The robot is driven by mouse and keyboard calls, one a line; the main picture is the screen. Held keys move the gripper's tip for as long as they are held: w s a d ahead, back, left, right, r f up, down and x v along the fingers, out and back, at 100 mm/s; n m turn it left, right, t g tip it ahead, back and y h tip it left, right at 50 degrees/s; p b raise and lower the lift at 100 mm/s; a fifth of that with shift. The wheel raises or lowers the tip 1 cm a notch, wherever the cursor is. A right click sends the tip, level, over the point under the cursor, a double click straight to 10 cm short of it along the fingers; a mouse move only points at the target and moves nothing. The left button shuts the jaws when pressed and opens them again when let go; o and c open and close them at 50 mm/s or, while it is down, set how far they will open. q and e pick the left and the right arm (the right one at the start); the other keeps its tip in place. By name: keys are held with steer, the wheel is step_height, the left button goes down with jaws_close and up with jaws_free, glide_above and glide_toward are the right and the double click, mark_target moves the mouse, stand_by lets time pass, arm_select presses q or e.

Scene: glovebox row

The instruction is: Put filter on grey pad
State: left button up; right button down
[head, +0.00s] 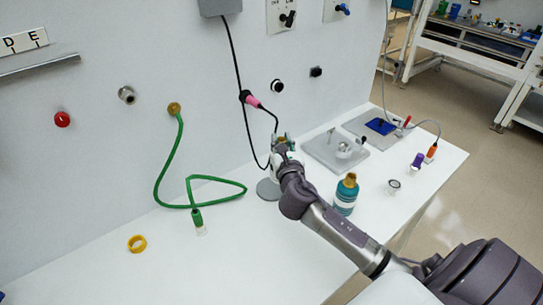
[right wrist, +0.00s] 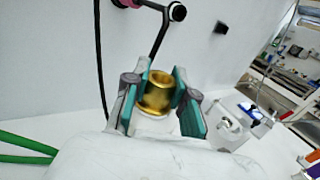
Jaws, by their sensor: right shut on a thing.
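My right gripper (head: 281,143) is over the table near the wall, with its arm coming in from the lower right. In the right wrist view, its teal-padded fingers (right wrist: 160,98) are shut on a short brass cylinder (right wrist: 158,92). This may be the filter; its lower part is hard to make out. A round grey disc (head: 266,191) lies on the table below the gripper, partly hidden by it and the arm; it may be the grey pad. My left gripper is not in view.
A black hanging cable with a pink part (head: 252,101) runs close to the gripper. A green hose (head: 160,175) and a yellow ring (head: 137,243) are to the left. A teal bottle (head: 345,197) stands right of the arm; grey plates (head: 318,147) lie behind.

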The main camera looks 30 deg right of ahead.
steer(key=w, duration=0.1)
steer(key=a+f, duration=0.1)
steer(key=w, duration=0.1)
steer(key=shift+w+a+f, duration=0.25)
steer(key=shift+w+f, duration=0.1)
steer(key=shift+f, duration=0.05)
step_height(320, 180, down, 3)
steer(key=shift+f+b, duration=0.2)
steer(key=shift+b, duration=0.15)
steer(key=shift+f, duration=0.3)
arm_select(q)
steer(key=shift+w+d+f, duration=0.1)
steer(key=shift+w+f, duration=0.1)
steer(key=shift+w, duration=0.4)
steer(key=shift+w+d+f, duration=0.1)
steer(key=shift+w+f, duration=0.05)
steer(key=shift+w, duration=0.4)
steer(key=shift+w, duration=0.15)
arm_select(e)
steer(key=c, duration=0.9)
jaws_free()
steer(key=shift+f, duration=0.15)
steer(key=shift+c, duration=0.2)
